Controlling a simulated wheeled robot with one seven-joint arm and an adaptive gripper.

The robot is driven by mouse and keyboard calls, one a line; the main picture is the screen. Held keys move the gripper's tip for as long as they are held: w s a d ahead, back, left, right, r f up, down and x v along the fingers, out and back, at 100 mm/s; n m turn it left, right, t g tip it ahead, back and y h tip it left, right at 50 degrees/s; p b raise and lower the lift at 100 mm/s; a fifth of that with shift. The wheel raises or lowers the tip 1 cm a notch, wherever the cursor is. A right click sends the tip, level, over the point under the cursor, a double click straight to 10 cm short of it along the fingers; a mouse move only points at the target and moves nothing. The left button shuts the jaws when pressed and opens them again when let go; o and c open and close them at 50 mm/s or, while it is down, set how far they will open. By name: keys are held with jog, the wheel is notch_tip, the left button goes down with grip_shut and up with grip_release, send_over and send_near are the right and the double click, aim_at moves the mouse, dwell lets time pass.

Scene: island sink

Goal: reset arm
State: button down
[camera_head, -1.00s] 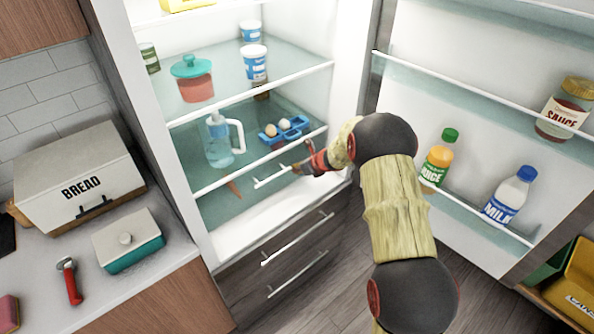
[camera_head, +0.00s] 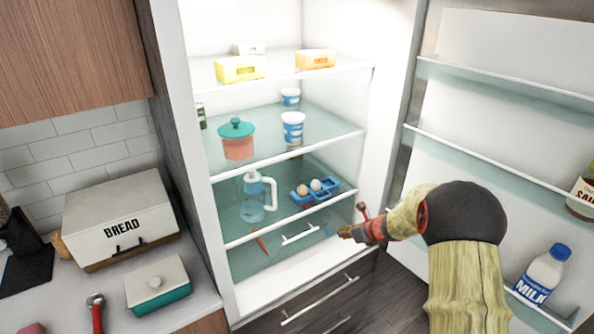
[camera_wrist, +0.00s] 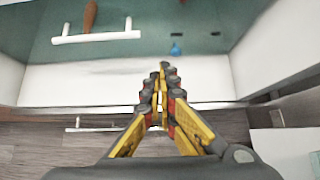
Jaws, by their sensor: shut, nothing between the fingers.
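My gripper (camera_head: 346,232) is shut and empty, in front of the lower right part of the open fridge. In the wrist view my gripper (camera_wrist: 164,68) points at the fridge's bottom, with its fingertips together. My arm reaches in from the lower right of the head view. A white drawer handle (camera_head: 300,235) shows to the left of the gripper, apart from it. It also shows in the wrist view (camera_wrist: 92,36), with a brown carrot-like thing (camera_wrist: 90,15) behind it.
The open fridge door (camera_head: 470,140) stands right, holding a milk bottle (camera_head: 543,274). Shelves hold a blue egg tray (camera_head: 328,192), a pitcher (camera_head: 253,203) and a teal-lidded jar (camera_head: 238,145). A bread box (camera_head: 118,216) and teal dish (camera_head: 158,287) stand on the left counter.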

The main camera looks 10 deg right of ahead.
jog(key=s+a+r+n+g+y, duration=0.1)
jog(key=s+a+r+n+g, duration=0.15)
jog(key=s+a+n, duration=0.45)
jog(key=s+a+r+n+g+y, duration=0.1)
jog(key=s+a+n+g, duration=0.2)
jog(key=s+n, duration=0.75)
jog(key=s+a+r+n+t+h, duration=0.1)
jog(key=s+a+r+n+h, duration=0.1)
jog(key=s+r+n, duration=0.5)
jog(key=s+a+r+n+t+h, duration=0.1)
jog(key=s+r+n, duration=0.6)
jog(key=s+r, duration=0.7)
jog(key=s+a+h, duration=0.1)
jog(key=s+h, duration=0.1)
jog(key=s, duration=0.2)
jog(key=shift+s+a+t, duration=0.15)
jog(key=shift+a+t, duration=0.05)
jog(key=shift+t, duration=0.15)
